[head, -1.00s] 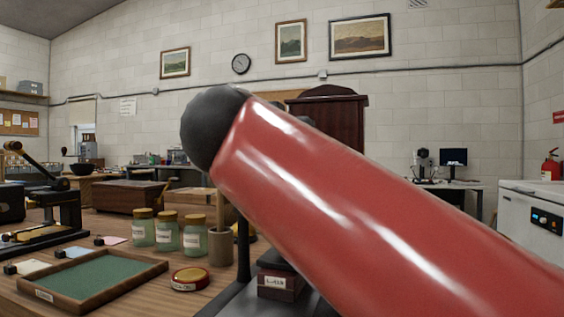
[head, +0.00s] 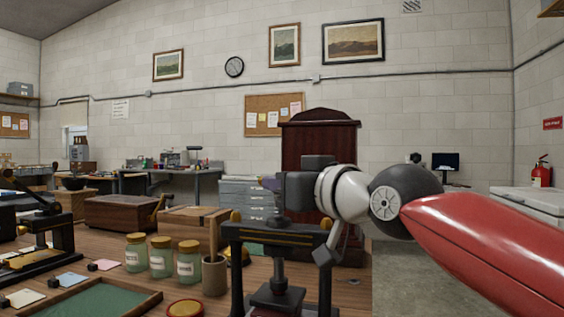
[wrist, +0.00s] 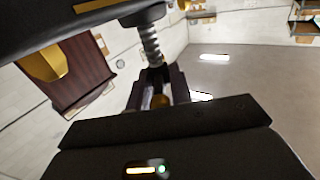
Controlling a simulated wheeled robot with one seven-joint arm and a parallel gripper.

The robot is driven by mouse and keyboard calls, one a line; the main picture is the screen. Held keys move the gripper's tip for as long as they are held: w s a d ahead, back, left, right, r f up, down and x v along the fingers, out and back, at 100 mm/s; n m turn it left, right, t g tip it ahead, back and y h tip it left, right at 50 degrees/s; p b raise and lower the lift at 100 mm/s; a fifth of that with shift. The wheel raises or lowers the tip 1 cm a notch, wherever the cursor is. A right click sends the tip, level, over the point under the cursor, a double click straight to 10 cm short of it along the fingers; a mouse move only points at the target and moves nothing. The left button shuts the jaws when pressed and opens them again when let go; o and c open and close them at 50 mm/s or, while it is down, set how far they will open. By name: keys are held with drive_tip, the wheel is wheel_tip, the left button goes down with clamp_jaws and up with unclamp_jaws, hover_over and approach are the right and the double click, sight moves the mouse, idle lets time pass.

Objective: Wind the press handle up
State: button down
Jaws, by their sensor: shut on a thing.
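The black press (head: 281,236) with gold trim and gold knobs stands on the wooden bench, low in the middle of the head view. My gripper (head: 267,183) is just above its crossbar, pointing left. In the wrist view my gripper (wrist: 158,88) has its dark fingers closed around a small brass-coloured part, apparently the press handle's grip (wrist: 159,101). The steel screw (wrist: 151,45) shows beyond the fingers, under a dark beam. Most of the handle is hidden behind my gripper in the head view.
Several lidded jars (head: 161,257) and a wooden pot (head: 214,275) stand close left of the press. A green-lined tray (head: 95,303) lies at front left. Another black press (head: 60,228) stands at far left. Open floor (head: 408,270) shows right of the bench.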

drive_tip(key=n+g+y+p, duration=0.1)
drive_tip(key=n+g+y, duration=0.2)
drive_tip(key=shift+w+d+y, duration=0.1)
drive_tip(key=shift+w+y, duration=0.05)
drive_tip(key=shift+y, duration=0.25)
drive_tip(key=n+g+y, duration=0.1)
drive_tip(key=n+g, duration=0.1)
drive_tip(key=n+g+y, duration=0.1)
drive_tip(key=g, duration=0.2)
drive_tip(key=n+g+y, duration=0.1)
drive_tip(key=n+g, duration=0.1)
drive_tip(key=g, duration=0.1)
drive_tip(key=shift+w+d+n+y+p, duration=0.1)
drive_tip(key=shift+w+n+y+p, duration=0.2)
drive_tip(key=shift+y+p, duration=0.1)
drive_tip(key=n+g, duration=0.1)
drive_tip(key=g, duration=0.1)
drive_tip(key=n+g, duration=0.2)
drive_tip(key=g, duration=0.1)
drive_tip(key=n+g, duration=0.2)
drive_tip(key=g, duration=0.1)
drive_tip(key=shift+w, duration=0.35)
drive_tip(key=shift+w+n+g+h, duration=0.1)
drive_tip(key=shift+n+g+h, duration=0.5)
drive_tip(key=shift+n+g, duration=0.6)
drive_tip(key=shift+w+n+g+h, duration=0.1)
drive_tip(key=shift+n+g+h, duration=0.6)
drive_tip(key=shift+g, duration=0.9)
drive_tip(key=shift+n, duration=0.3)
